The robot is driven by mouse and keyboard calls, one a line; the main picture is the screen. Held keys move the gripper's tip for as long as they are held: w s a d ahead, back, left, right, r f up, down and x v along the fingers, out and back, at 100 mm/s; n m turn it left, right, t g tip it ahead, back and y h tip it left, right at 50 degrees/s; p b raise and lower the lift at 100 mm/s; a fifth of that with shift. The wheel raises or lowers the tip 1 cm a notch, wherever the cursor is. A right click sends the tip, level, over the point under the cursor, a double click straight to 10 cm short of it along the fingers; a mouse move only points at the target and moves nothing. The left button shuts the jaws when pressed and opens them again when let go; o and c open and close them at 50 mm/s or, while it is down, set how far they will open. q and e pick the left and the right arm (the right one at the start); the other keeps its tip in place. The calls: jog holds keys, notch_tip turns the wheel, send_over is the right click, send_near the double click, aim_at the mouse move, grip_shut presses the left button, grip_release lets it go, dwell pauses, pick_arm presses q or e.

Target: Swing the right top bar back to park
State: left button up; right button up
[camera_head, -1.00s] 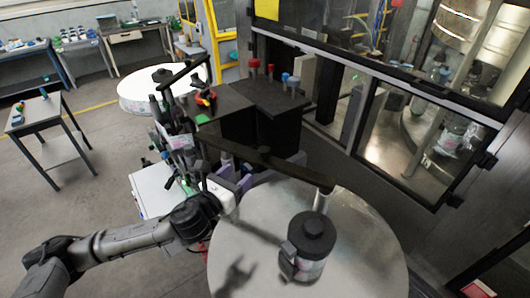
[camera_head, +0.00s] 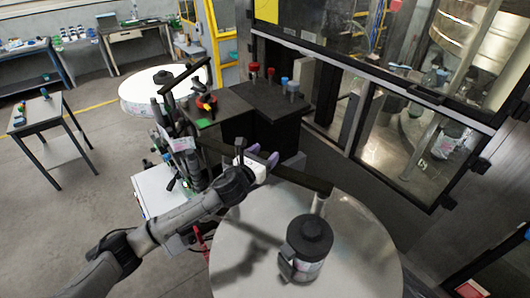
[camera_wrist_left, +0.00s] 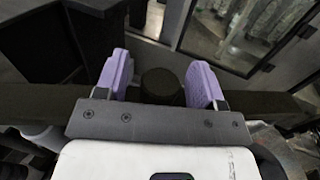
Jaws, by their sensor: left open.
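The right top bar (camera_head: 305,180) is a long dark bar reaching over the large pale round table at right, its right end at a metal post (camera_head: 319,204). My left gripper (camera_head: 263,154) is over the bar's middle, its purple fingers spread. In the left wrist view, the open fingers (camera_wrist_left: 165,82) stand on either side of a dark round knob (camera_wrist_left: 161,86), with a gap on each side. The bar (camera_wrist_left: 255,105) crosses behind the gripper there. The gripper hides part of the bar in the head view. My right gripper is not in view.
A black-capped roll (camera_head: 306,246) stands on the pale round table (camera_head: 365,250). A second bar (camera_head: 187,76) sits by the far round table (camera_head: 140,92). A black box with red and blue knobs (camera_head: 268,102) and a glazed cabinet (camera_head: 400,135) stand behind.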

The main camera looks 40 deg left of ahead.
pick_arm(q)
jog(key=shift+w, duration=0.2)
jog(key=shift+c, duration=0.3)
grip_shut()
